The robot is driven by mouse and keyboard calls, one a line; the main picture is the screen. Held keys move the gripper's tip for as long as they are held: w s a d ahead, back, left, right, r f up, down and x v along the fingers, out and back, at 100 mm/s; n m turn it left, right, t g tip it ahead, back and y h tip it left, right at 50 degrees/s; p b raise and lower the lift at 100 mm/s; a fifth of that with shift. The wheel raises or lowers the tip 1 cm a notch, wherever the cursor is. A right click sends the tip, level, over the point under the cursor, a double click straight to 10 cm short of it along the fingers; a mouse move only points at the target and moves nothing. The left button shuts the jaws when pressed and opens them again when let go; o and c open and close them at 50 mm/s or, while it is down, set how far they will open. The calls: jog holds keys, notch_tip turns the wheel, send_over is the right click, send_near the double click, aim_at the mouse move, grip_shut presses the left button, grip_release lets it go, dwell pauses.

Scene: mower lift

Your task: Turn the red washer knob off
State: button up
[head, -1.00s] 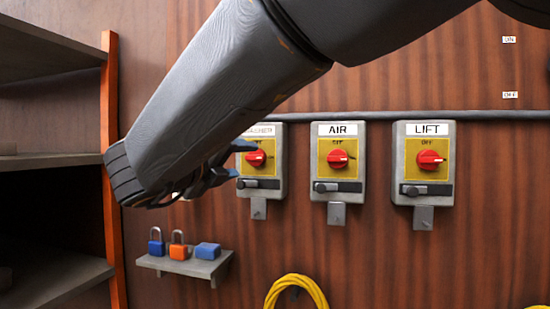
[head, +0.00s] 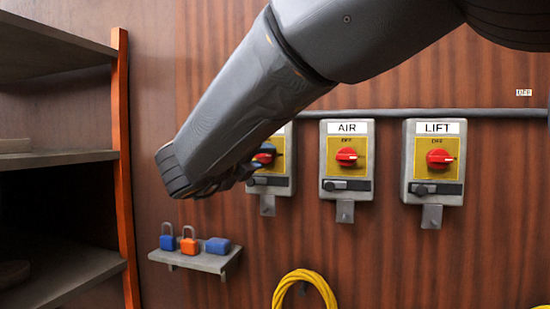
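The washer switch box (head: 280,184) is the leftmost of three grey boxes on the wall, and my arm hides its left side and its label. Its red knob (head: 265,157) shows only in part on the yellow plate, so I cannot read its setting. My gripper (head: 256,163) reaches in from the left, with dark blue fingertips overlapping the knob in the picture. Whether they touch or grip it I cannot tell, and the finger gap is hidden.
The AIR box (head: 347,190) and LIFT box (head: 434,188) stand to the right, each with a red knob. A small shelf (head: 213,262) with padlocks (head: 189,245) is below my gripper. A yellow hose (head: 302,277) hangs below. Dark shelving (head: 60,160) is at left.

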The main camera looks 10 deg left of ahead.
jog(key=shift+n, duration=0.3)
jog(key=n+p, duration=0.1)
jog(key=n, duration=0.2)
jog(key=shift+n+t, duration=0.3)
jog(key=n, duration=0.2)
jog(key=n+p, duration=0.1)
jog(key=n, duration=0.1)
jog(key=shift+d+n+t+y, duration=0.15)
jog(key=shift+n+t+y, duration=0.15)
jog(key=shift+n, duration=0.1)
jog(key=n+p, duration=0.3)
jog(key=n, duration=0.2)
jog(key=shift+y, duration=0.3)
jog(key=n+p, duration=0.2)
jog(key=n, duration=0.3)
jog(key=shift+t+y+p, duration=0.4)
jog(key=shift+n, duration=0.4)
jog(key=o, duration=1)
jog(key=shift+o, duration=0.2)
